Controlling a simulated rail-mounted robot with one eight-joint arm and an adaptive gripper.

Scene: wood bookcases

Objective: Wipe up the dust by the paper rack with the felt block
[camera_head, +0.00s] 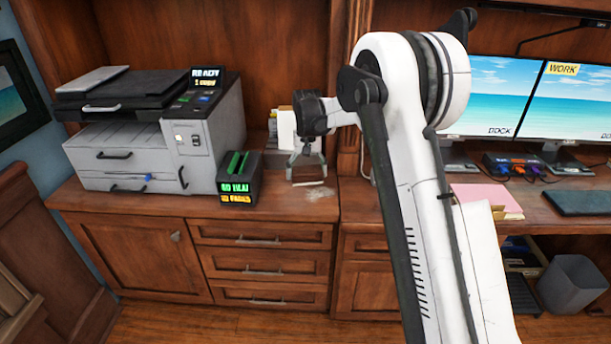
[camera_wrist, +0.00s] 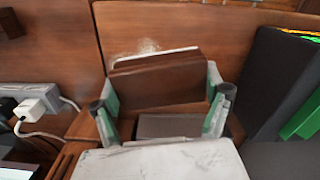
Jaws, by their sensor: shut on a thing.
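A pale patch of dust (camera_head: 318,192) lies on the counter just right of and in front of the gripper. In the wrist view the dust (camera_wrist: 146,47) shows just beyond the block's pale edge. The paper rack (camera_head: 273,125) with white paper stands behind, partly hidden by my wrist.
A printer (camera_head: 205,125) and a black box with green slots (camera_head: 240,180) stand left of the gripper. The box (camera_wrist: 270,75) is close on the right in the wrist view; a white plug (camera_wrist: 38,105) with cables is at left. Monitors (camera_head: 490,90) stand right.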

